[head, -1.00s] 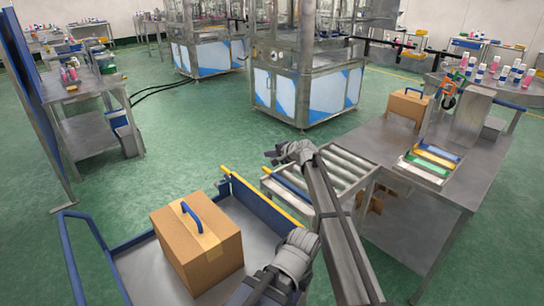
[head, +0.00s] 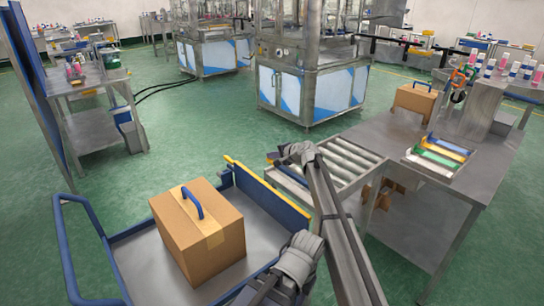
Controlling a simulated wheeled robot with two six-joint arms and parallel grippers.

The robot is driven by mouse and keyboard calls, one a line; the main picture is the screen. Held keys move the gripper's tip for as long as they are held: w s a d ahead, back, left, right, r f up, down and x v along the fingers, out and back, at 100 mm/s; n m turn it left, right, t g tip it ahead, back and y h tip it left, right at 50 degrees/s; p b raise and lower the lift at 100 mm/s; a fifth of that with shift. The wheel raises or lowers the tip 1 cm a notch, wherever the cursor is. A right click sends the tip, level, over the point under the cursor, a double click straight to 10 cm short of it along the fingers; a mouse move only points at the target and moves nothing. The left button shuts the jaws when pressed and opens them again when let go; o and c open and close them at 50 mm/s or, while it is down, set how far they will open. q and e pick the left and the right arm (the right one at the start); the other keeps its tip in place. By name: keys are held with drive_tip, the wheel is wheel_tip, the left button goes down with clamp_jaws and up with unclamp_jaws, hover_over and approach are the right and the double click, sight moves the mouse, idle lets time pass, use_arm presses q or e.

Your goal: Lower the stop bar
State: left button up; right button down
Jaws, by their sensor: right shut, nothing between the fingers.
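The stop bar appears to be the blue panel with a yellow top strip (head: 270,190) along the cart's far right edge. It stands upright between the cart tray (head: 128,262) and the roller conveyor (head: 345,165). My right gripper (head: 272,157) is shut and empty at the end of the long arm. In the picture it sits just above the bar, near the conveyor's left end; I cannot tell whether it touches anything. Another wrist of mine, apparently the left, shows at the bottom, and its gripper (head: 255,291) is cut off by the frame edge.
A cardboard box (head: 200,235) with a blue handle stands on the cart tray. A steel table (head: 425,205) at right holds another box (head: 413,102) and a tray of coloured strips (head: 440,152). A glass-walled machine (head: 312,90) stands behind. Green floor is open at left.

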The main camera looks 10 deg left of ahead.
wheel_tip(320, 180, up, 14)
drive_tip(key=p, duration=1.4)
drive_tip(key=s+d+f+n+g+h, duration=0.2)
drive_tip(key=s+d+f+h, duration=0.15)
drive_tip(key=s+d, duration=1.1)
drive_tip(key=s+d+f+n+g+h, duration=0.2)
drive_tip(key=s+d+f+n+h, duration=0.15)
drive_tip(key=s+d, duration=1.1)
drive_tip(key=s+d+f+n+g+h, duration=0.2)
drive_tip(key=s+d+f+h, duration=0.15)
drive_tip(key=s+d, duration=1.1)
drive_tip(key=s+a+n, duration=0.1)
drive_tip(key=s+a, duration=0.2)
drive_tip(key=a, duration=0.4)
drive_tip(key=s+a+n+g, duration=0.1)
drive_tip(key=s+a+n, duration=0.1)
drive_tip(key=s+a, duration=0.2)
drive_tip(key=a, duration=0.2)
drive_tip(key=shift+s+a+f, duration=0.25)
drive_tip(key=shift+a+f, duration=0.1)
drive_tip(key=shift+a, duration=0.05)
